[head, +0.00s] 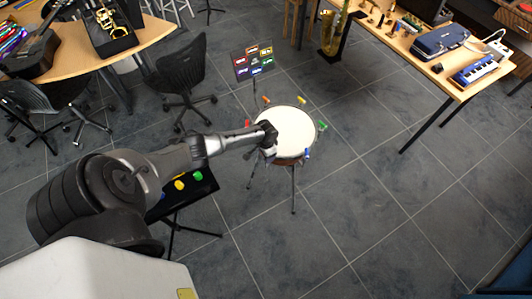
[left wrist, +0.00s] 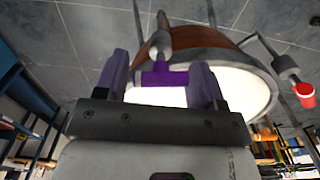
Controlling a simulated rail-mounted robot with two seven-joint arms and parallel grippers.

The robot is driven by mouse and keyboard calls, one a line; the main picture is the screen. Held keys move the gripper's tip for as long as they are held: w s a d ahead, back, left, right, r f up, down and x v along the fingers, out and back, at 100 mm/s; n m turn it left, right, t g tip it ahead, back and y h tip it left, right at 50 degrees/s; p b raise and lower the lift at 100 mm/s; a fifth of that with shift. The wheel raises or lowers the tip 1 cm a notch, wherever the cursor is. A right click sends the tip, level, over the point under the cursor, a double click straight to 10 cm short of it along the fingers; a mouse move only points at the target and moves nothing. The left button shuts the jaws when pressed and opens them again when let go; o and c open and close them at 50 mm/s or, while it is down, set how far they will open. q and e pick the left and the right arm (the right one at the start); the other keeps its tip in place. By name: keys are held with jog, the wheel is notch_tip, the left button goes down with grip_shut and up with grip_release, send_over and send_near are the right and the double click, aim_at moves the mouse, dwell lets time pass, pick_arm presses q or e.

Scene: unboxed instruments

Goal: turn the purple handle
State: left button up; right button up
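The purple handle (left wrist: 165,77) is a small T-shaped key on a metal tension rod at the drum's rim. In the left wrist view it lies across the gap between the two fingers of my left gripper (left wrist: 160,75), with its ends close to both fingers; whether they touch is unclear. The fingers are wide apart. In the head view my left gripper (head: 268,134) is at the left rim of the drum (head: 290,128), and the purple handle is hidden there. The drum has a white top and a brown shell. My right gripper is not in view.
Other keys ring the drum: red (head: 248,124), orange (head: 267,100), yellow (head: 301,100), green (head: 323,126) and blue (head: 307,153). A panel with coloured labels (head: 253,62) stands behind. A dark stand with coloured pieces (head: 187,188) is below my arm. The floor right of the drum is clear.

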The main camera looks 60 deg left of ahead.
pick_arm(q)
jog(key=shift+o, duration=1.1)
jog(key=shift+r, duration=0.1)
jog(key=shift+r, duration=0.35)
notch_tip(320, 180, up, 13)
jog(key=p, duration=0.2)
jog(key=shift+f, duration=0.1)
